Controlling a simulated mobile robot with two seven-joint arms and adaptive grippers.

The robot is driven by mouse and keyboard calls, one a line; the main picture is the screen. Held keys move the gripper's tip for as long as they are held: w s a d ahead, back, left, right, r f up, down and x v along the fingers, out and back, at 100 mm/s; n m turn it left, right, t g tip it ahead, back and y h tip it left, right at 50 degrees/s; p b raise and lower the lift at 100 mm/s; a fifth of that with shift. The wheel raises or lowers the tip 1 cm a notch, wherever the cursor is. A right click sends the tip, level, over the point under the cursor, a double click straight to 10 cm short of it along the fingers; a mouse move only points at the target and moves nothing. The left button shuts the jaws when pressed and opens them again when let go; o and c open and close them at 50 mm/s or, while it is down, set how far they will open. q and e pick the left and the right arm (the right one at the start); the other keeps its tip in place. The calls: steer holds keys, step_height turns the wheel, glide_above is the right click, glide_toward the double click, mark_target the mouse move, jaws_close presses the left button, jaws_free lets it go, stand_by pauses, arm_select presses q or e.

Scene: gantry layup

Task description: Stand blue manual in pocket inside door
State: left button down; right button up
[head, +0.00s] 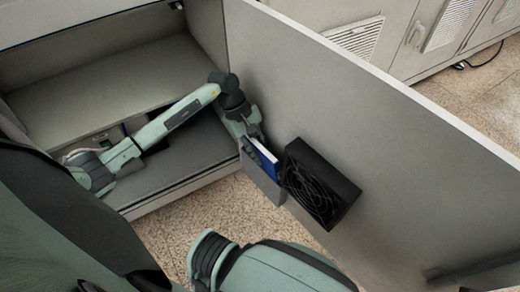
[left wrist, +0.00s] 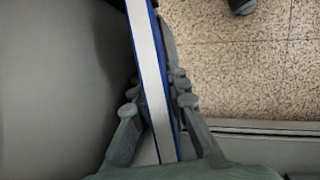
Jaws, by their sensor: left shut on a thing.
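The blue manual (head: 264,160) is upright at the inner face of the open cabinet door (head: 340,110). Its lower part is hidden behind the front wall of the grey pocket (head: 262,183), and I cannot tell how deep it sits. My left gripper (head: 254,138) is shut on the manual's upper part. In the left wrist view, the fingers of my left gripper (left wrist: 157,95) lie on both sides of the manual (left wrist: 150,75), whose white page edge shows between blue covers. My right gripper is not in view.
Speckled floor (head: 185,228) is below; grey cabinets (head: 390,30) stand behind the door.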

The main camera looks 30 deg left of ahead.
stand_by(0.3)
arm_select(q)
steer(key=c, duration=1.4)
jaws_free()
steer(key=v, duration=1.2)
steer(key=shift+f, duration=0.1)
